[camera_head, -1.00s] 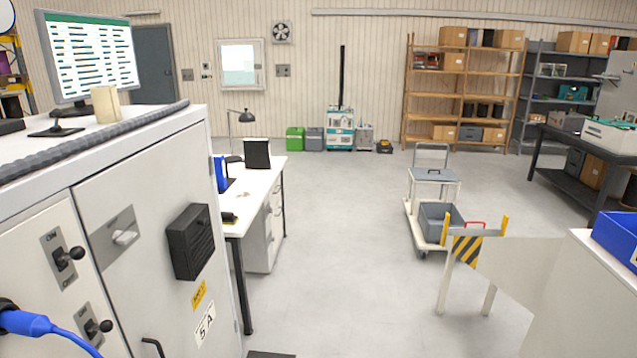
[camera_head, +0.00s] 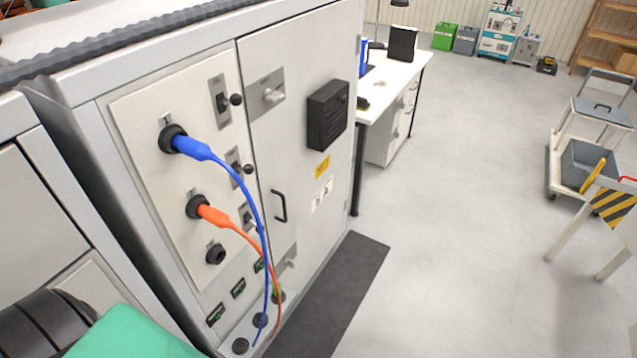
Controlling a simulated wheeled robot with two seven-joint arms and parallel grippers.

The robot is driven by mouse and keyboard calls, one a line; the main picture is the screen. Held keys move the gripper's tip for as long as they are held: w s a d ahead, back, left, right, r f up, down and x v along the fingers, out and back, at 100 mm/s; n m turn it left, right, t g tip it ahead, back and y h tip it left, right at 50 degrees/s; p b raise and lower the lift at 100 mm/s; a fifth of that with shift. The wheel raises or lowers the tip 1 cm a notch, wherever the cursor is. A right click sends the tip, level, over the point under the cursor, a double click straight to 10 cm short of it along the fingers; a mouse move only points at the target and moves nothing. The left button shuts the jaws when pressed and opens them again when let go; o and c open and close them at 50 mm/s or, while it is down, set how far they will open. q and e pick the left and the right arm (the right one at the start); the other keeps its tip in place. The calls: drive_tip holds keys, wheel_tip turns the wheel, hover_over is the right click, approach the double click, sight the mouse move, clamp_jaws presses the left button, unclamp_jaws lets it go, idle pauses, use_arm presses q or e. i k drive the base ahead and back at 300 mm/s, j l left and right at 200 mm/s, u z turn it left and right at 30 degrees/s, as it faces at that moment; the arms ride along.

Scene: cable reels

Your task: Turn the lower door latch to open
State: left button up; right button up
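The grey cabinet door (camera_head: 308,180) stands at the centre left and looks closed. Its lower latch (camera_head: 289,262) sits on a metal plate near the door's bottom left, partly behind the cables. The upper latch (camera_head: 272,95) is a light knob on a similar plate near the top. A black bar handle (camera_head: 279,205) is between them on the door's left side. Neither of my grippers is in view.
Blue (camera_head: 200,151) and orange (camera_head: 213,216) plugs sit in the panel left of the door, their cables hanging beside the lower latch. A dark mat (camera_head: 335,300) lies before the cabinet. Open floor is to the right. A cart (camera_head: 590,165) and striped barrier (camera_head: 615,207) stand further right.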

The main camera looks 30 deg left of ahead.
sight(289, 261)
drive_tip(key=u, duration=1.05)
